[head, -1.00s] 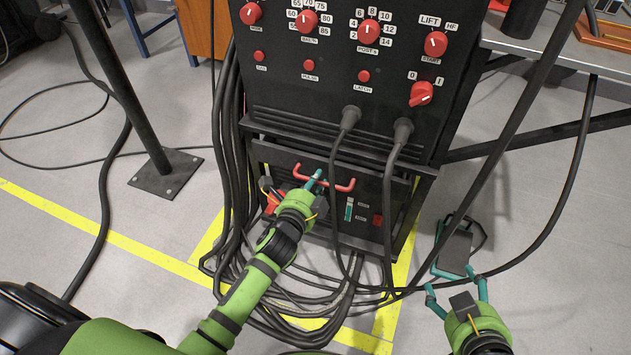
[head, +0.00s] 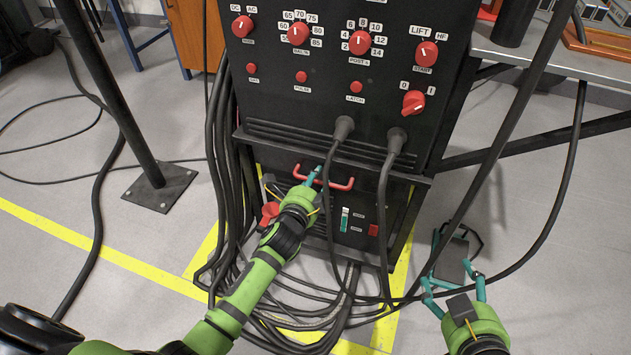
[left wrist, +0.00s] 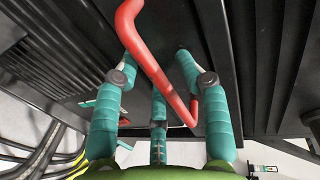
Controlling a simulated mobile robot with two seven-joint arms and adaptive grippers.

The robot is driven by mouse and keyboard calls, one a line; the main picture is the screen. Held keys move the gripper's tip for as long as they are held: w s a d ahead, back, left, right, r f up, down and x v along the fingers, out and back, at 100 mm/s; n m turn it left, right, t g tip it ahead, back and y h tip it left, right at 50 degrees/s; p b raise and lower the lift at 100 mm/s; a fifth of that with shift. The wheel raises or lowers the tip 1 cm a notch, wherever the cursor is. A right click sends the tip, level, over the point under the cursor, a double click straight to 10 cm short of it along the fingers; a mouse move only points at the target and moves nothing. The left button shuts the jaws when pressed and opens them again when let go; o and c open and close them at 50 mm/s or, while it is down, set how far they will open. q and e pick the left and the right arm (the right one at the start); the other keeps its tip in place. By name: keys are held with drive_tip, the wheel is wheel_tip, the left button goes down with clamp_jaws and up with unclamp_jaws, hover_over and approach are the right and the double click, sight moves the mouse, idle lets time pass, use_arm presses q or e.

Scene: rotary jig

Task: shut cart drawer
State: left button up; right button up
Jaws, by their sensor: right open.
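The cart is a black cabinet (head: 300,112) with red knobs, seen in the head view. Its drawer carries a red bar handle (head: 338,184) low on the front, just under a slotted ledge. How far the drawer stands out is hard to tell. My left gripper (head: 312,177) is at the handle's left part. In the left wrist view the handle (left wrist: 150,60) runs diagonally across the spread teal fingers (left wrist: 157,68); whether they touch it is unclear. My right gripper (head: 455,284) is open, low right, away from the cart.
Thick black cables (head: 388,200) hang from two sockets across the cabinet's front and pile on the floor around its base. A black post (head: 110,85) on a floor plate stands left. A workbench (head: 535,48) is at upper right. Yellow tape (head: 100,250) marks the floor.

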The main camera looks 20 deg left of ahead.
use_arm(q)
drive_tip(key=shift+s+r, duration=0.1)
drive_tip(key=shift+s, duration=0.25)
drive_tip(key=v, duration=1.1)
drive_tip(key=shift+s, duration=0.1)
